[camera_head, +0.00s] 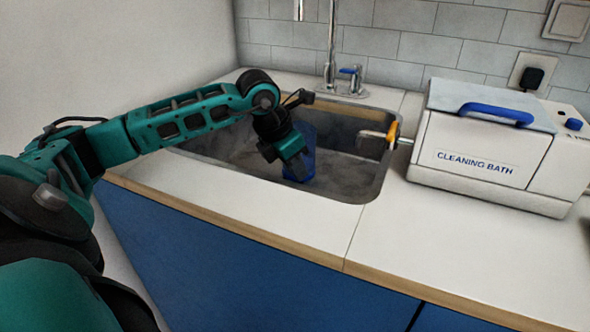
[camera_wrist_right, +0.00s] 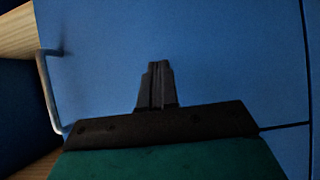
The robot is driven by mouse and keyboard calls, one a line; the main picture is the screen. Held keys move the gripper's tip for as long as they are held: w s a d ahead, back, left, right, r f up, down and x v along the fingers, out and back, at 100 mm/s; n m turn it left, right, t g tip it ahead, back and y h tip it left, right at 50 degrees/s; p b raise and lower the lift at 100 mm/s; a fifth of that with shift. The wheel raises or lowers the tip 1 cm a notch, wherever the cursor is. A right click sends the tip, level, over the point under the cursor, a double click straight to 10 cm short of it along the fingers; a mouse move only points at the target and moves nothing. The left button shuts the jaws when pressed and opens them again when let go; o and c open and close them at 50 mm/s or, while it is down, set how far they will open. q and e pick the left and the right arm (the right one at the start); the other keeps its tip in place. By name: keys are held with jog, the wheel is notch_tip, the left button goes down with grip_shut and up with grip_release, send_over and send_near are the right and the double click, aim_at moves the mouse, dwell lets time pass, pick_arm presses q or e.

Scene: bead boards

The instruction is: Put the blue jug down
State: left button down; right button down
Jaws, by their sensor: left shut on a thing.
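The blue jug (camera_head: 309,157) is in the sink (camera_head: 230,150), low in the basin near its front wall. My left gripper (camera_head: 295,163) reaches down into the sink and is shut on the jug. The gripper hides part of the jug, and I cannot tell whether the jug touches the sink floor. My right gripper (camera_wrist_right: 157,84) shows in the right wrist view with its fingers together and nothing between them, in front of a blue cabinet face.
A tap (camera_head: 330,60) with a blue lever stands behind the sink. A yellow-orange item (camera_head: 392,133) is at the sink's right rim. A white cleaning bath (camera_head: 480,150) stands on the right. The white counter (camera_head: 320,220) in front is clear. A metal handle (camera_wrist_right: 48,90) is on the cabinet.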

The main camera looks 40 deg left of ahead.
pick_arm(q)
jog(key=shift+f, duration=0.1)
jog(key=shift+f, duration=0.15)
jog(key=c, duration=1.1)
grip_release()
jog(key=shift+r, duration=0.3)
jog(key=p+v, duration=0.2)
jog(key=v, duration=0.9)
jog(key=shift+s+r, duration=0.25)
jog(key=shift+r, duration=0.05)
